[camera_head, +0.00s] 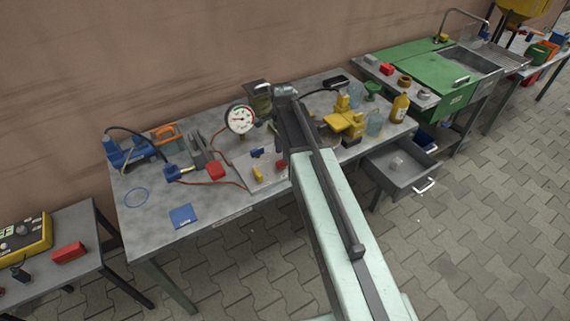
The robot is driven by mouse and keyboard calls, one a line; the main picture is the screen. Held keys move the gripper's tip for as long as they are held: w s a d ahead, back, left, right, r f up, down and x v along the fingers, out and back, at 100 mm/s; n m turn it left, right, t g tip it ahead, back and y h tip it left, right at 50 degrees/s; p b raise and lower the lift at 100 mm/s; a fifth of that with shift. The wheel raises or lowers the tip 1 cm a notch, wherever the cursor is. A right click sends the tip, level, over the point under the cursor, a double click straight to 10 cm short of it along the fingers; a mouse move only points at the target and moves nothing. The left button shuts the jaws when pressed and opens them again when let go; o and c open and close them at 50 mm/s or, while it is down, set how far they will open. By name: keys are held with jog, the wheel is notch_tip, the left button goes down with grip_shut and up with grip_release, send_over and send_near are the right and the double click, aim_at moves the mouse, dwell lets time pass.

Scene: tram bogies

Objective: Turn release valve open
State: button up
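A metal plate (267,183) on the grey workbench (150,205) carries a small blue handle (257,152) and a small yellow handle (257,173). Either could be the release valve; I cannot tell which. A round white pressure gauge (241,119) stands just behind the plate. My arm reaches over the bench from the bottom, passing close to the plate's right side. Its far end is beside the gauge, at the right. My gripper's fingers cannot be made out there, and the arm hides part of the bench.
Yellow fittings (347,122) and a yellow bottle (399,108) stand right of my arm. An open drawer (400,168) sticks out at the bench's front right. Blue clamps (128,152) and a red block (215,170) lie left. The bench's front left is mostly clear.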

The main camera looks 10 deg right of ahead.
notch_tip(320, 180, down, 4)
jog(key=shift+r+b, duration=0.1)
jog(key=shift+b, duration=1.1)
jog(key=shift+r, duration=0.15)
grip_shut()
jog(key=shift+d, duration=0.1)
